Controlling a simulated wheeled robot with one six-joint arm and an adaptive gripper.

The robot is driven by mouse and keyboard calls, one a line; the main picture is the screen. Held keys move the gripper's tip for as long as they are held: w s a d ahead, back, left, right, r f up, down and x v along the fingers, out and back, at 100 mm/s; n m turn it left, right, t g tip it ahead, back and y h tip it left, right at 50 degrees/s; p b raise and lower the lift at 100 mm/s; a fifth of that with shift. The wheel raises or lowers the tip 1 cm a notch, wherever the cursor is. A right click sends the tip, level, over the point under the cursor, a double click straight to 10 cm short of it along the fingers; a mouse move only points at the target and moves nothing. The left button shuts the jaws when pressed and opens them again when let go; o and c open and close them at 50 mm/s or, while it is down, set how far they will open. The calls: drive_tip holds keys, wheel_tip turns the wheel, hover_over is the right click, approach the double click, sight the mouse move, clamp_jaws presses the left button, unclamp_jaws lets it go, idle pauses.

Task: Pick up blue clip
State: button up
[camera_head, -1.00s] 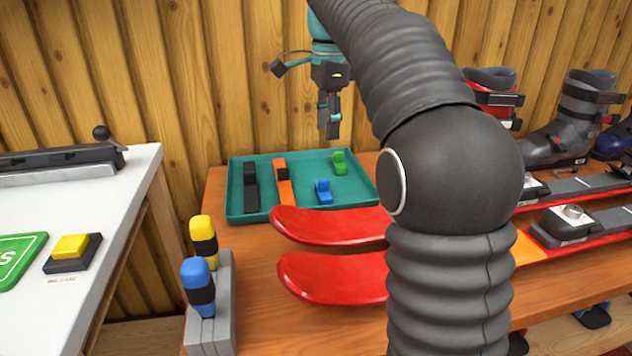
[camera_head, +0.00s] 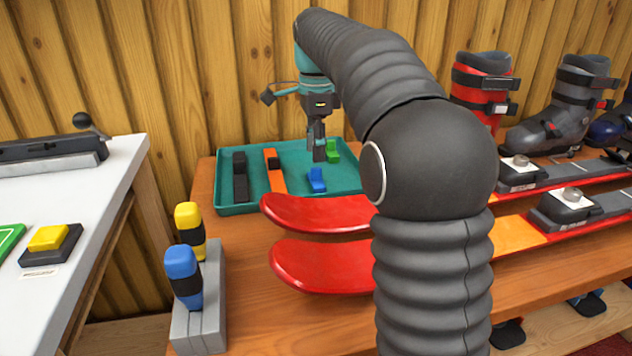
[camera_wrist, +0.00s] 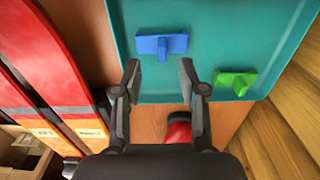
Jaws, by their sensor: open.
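The blue clip (camera_head: 316,180) lies in the teal tray (camera_head: 225,209), near its front right part. It also shows in the wrist view (camera_wrist: 162,45), just beyond my fingertips and roughly centred between them. A green clip (camera_head: 332,151) lies behind it in the same tray, and to its right in the wrist view (camera_wrist: 236,81). My gripper (camera_head: 318,154) hangs pointing down over the tray, above and close behind the blue clip in the head view. In the wrist view my gripper (camera_wrist: 159,72) is open, with nothing between its fingers.
A black piece (camera_head: 240,178) and an orange-black piece (camera_head: 275,172) lie in the tray's left part. Red ski tips (camera_head: 315,265) lie in front of the tray. Yellow-handled (camera_head: 190,228) and blue-handled (camera_head: 183,275) tools stand in a grey block. Ski boots (camera_head: 555,115) stand at right.

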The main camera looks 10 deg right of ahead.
sight(316, 168)
wheel_tip(316, 168, down, 5)
drive_tip(key=shift+w+r+b, duration=0.15)
drive_tip(key=shift+r+b, duration=0.05)
drive_tip(key=shift+b, duration=0.2)
clamp_jaws()
